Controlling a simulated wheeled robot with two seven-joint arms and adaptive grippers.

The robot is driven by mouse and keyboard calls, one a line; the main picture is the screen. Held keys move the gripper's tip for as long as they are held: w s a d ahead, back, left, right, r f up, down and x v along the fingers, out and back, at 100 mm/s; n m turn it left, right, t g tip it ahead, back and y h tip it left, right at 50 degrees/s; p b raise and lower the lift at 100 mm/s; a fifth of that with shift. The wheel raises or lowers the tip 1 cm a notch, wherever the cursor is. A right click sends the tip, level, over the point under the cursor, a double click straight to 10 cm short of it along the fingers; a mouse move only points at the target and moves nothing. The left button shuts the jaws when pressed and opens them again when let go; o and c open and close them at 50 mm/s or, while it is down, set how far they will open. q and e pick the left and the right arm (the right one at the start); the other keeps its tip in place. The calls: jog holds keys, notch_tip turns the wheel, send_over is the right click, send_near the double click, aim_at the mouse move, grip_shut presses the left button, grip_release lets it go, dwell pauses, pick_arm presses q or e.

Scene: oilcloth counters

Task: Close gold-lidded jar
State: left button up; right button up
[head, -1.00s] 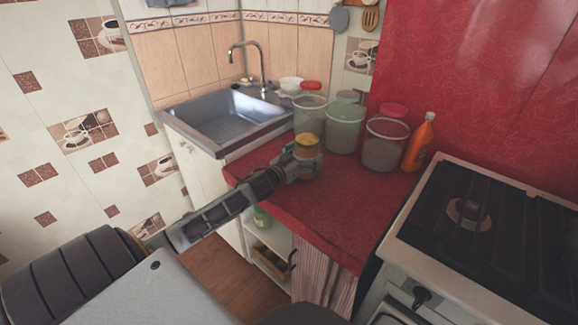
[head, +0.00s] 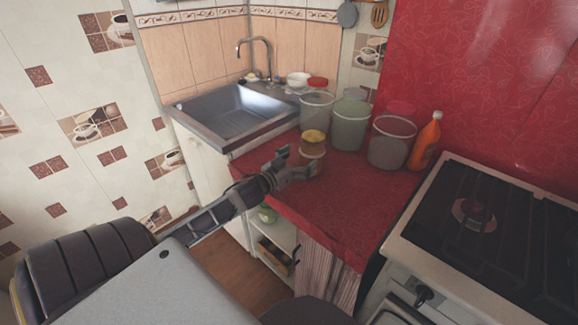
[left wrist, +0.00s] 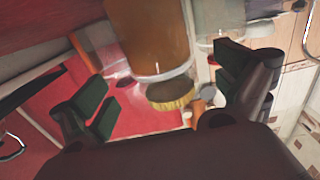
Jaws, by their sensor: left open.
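The gold-lidded jar (head: 312,157), brown with a yellow-gold lid (head: 314,136), stands upright on the red counter (head: 345,210). In the left wrist view the picture is inverted: the brown jar body (left wrist: 147,35) is at the top middle, with a pale rim and the gold lid (left wrist: 172,95) below it. The lid looks set off to one side there; I cannot tell whether it is seated. My left gripper (head: 299,162) is open, just in front of the jar, its fingers spread to either side and nothing held. My right gripper is not in view.
Large lidded canisters (head: 349,125) stand close behind the jar, with an orange bottle (head: 425,142) to their right. The sink (head: 235,115) is at the left, the stove (head: 490,230) at the right. The counter's front right part is clear.

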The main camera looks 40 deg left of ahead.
pick_arm(q)
jog(key=shift+s, duration=0.65)
jog(key=shift+s+a, duration=0.15)
jog(key=shift+s, duration=1)
jog(key=shift+s+p, duration=0.3)
jog(key=shift+s+a+r, duration=0.1)
jog(key=shift+s, duration=0.5)
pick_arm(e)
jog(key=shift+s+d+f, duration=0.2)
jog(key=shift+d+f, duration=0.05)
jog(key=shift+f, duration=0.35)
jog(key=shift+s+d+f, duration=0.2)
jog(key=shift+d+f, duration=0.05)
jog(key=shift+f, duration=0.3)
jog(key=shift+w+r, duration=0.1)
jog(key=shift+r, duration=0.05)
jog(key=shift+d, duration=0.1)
